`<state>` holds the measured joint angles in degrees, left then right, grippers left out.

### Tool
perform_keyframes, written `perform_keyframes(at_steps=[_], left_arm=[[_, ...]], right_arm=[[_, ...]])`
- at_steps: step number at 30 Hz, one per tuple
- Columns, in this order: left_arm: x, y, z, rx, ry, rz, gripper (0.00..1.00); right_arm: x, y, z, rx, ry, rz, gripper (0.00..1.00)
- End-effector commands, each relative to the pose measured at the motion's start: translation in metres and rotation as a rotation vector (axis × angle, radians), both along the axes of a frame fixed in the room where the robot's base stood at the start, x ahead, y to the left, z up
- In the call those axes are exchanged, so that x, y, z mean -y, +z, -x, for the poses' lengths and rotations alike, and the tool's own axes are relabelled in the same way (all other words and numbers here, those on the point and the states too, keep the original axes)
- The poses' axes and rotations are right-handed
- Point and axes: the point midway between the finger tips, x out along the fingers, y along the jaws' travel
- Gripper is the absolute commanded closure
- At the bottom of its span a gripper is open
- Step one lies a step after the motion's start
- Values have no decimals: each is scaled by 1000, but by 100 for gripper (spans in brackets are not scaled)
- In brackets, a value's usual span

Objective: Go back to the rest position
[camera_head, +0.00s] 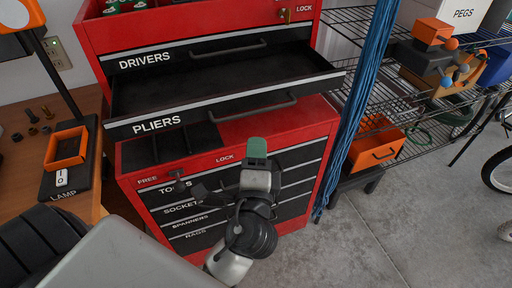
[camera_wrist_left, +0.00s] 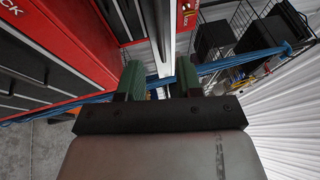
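My left gripper (camera_head: 257,148) is in front of the red tool chest (camera_head: 310,125), just below the open PLIERS drawer (camera_head: 270,112). Its green fingers show in the left wrist view (camera_wrist_left: 160,80), apart, with nothing between them. The PLIERS drawer is pulled out and looks empty in the part I see. My left arm covers part of the lower drawer fronts. My right gripper is not in view.
A blue cable bundle (camera_head: 365,95) hangs just right of the chest. A wooden bench (camera_head: 22,170) with a LAMP switch box (camera_head: 62,178) stands left. Concrete floor (camera_head: 385,235) is free at front right.

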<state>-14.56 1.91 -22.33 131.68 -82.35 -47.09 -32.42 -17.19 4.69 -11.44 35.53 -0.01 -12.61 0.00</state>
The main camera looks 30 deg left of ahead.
Motion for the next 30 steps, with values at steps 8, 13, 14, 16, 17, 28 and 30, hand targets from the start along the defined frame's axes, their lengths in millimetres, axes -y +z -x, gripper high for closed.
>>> perform_keyframes(at_steps=[8, 13, 14, 16, 17, 28, 30], left_arm=[[0, 0, 0, 0, 0, 1, 65], [4, -19, -8, -39, -27, 16, 65], [7, -29, -11, -60, -41, 27, 65], [14, -64, -21, -129, -83, 62, 65], [17, -83, -25, -165, -105, 84, 65], [33, -359, 11, -683, -199, 565, 65], [30, -407, 37, -769, -164, 679, 65]], right_arm=[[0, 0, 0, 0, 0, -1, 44], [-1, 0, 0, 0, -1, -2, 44], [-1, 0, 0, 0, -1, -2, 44], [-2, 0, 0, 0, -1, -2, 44], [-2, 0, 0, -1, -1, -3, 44], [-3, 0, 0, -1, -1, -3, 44], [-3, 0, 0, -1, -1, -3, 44]])
